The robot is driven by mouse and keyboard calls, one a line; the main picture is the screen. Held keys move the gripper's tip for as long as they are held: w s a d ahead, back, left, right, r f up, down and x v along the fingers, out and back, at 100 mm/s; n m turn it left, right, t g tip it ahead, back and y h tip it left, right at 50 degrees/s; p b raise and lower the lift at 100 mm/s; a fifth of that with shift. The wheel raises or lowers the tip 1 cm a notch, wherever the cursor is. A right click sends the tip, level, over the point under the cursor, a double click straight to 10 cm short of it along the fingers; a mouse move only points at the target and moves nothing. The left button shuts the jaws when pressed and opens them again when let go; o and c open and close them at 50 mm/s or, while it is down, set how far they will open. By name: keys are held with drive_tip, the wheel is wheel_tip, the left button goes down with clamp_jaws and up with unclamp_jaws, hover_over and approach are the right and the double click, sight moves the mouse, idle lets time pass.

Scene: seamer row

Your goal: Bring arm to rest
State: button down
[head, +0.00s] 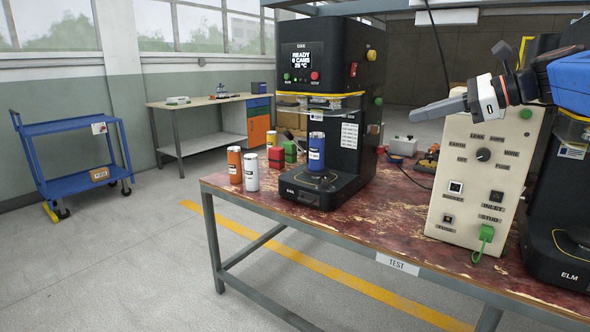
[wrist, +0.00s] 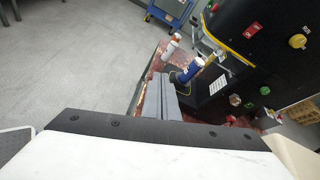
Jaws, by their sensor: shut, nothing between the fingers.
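My gripper (head: 440,108) is at the upper right of the head view, raised above the table in front of the beige control panel. Its grey fingers are together and hold nothing. In the wrist view the closed fingers (wrist: 167,100) point toward the seamer and the cans. My blue and white arm comes in from the right edge of the head view. The gripper touches nothing that I can see.
A black seamer (head: 330,80) reads READY on the red worktable (head: 380,220), with a blue can (head: 316,150) on its base. An orange can (head: 234,164) and a white can (head: 251,172) stand left of it. The beige panel (head: 480,170) stands close below my gripper. A blue cart (head: 75,160) stands far left.

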drive_tip(key=s+a+f+n+g+h, duration=0.25)
drive_tip(key=s+a+f+n, duration=0.25)
drive_tip(key=s+f, duration=0.45)
drive_tip(key=s+d+f+n+h, duration=0.2)
drive_tip(key=s+f+n+h, duration=0.2)
drive_tip(key=s+f+n, duration=0.4)
drive_tip(key=s+d+f+n+h, duration=0.2)
drive_tip(key=s+f+n, duration=0.6)
drive_tip(key=f, duration=1.1)
drive_tip(key=s+h, duration=0.2)
drive_tip(key=s, duration=0.1)
drive_tip(key=shift+d+f+g, duration=0.15)
drive_tip(key=shift+d+g, duration=0.15)
drive_tip(key=shift+g, duration=0.05)
